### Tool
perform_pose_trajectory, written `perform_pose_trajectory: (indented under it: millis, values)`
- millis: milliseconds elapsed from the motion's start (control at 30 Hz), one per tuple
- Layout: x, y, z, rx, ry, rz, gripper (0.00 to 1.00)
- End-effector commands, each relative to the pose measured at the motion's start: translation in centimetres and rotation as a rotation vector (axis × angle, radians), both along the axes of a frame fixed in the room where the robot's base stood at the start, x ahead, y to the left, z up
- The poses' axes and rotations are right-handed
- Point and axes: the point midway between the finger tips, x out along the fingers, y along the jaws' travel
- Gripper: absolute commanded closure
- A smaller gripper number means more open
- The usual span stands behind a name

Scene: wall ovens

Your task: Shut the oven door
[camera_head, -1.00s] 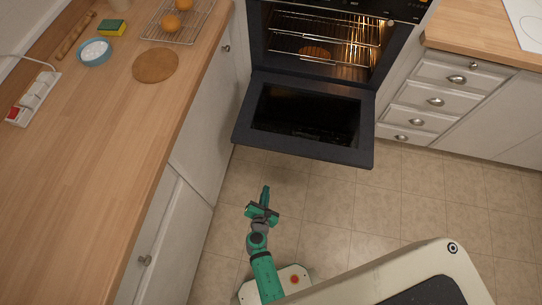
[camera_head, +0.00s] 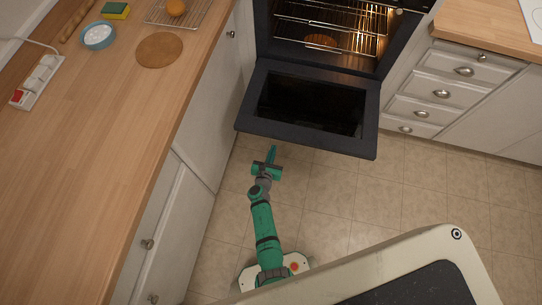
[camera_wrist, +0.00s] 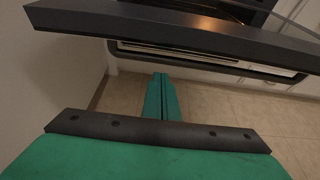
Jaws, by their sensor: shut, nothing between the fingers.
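The oven door (camera_head: 368,139) hangs open, folded down and sticking out from the lit oven (camera_head: 325,30) in the head view. My green gripper (camera_head: 273,153) is shut and empty. In the head view its tip appears just in front of the door's front edge, toward the left. In the wrist view the door's dark edge (camera_wrist: 200,38) crosses the top of the picture, and my closed fingers (camera_wrist: 160,95) point toward its underside. I cannot tell whether they touch the door.
A wooden counter (camera_head: 110,150) with white cabinets runs along the left, close to the door's left side. White drawers (camera_head: 440,92) stand to the right of the oven. The tiled floor (camera_head: 345,195) in front is clear.

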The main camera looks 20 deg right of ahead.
Motion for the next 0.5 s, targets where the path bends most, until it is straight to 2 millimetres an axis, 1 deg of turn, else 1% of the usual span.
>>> perform_pose_trajectory:
  millis: [233,500]
  values:
    - [1.8,-1.1,-0.8,0.000,0.000,-0.001,1.00]
    - [1.6,-1.1,1.1,0.002,-0.002,-0.002,1.00]
